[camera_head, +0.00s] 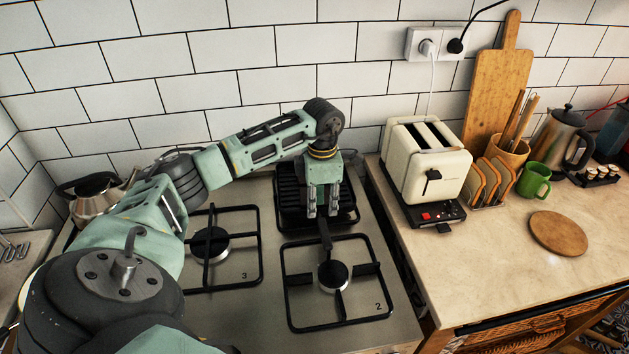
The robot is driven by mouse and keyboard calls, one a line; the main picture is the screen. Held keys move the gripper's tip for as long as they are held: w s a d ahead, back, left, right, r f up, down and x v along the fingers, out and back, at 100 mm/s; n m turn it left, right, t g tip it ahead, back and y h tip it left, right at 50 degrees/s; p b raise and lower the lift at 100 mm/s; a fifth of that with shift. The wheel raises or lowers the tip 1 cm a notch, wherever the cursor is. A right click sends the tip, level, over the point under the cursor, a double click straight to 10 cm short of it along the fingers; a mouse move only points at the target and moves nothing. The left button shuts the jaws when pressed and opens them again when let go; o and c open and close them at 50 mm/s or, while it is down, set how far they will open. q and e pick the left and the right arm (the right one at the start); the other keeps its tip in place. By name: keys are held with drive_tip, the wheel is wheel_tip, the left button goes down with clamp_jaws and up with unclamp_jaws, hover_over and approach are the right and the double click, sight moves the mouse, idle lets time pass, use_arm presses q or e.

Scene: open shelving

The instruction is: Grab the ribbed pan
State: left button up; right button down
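The ribbed pan (289,203) is a black square grill pan on the back right burner of the stove. Its dark handle (326,236) points toward the front of the stove. My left gripper (323,212) points down over the front right part of the pan, near where the handle joins. Its two fingers are apart with a gap between them. The handle shows just below the fingertips; I cannot tell whether they touch the pan. The gripper and wrist hide part of the ribbed surface. My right gripper is not in view.
Black grates stand at the front right (333,277) and front left (212,246) burners. A kettle (95,197) is at the back left. A cream toaster (424,170) stands on the counter right of the stove. The tiled wall is close behind the pan.

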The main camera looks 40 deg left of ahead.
use_arm(q)
wheel_tip(320, 180, down, 2)
drive_tip(key=shift+w+a, duration=0.1)
drive_tip(key=shift+w, duration=0.05)
drive_tip(key=shift+r, duration=0.1)
drive_tip(key=shift+c, duration=0.4)
clamp_jaws()
idle(0.4)
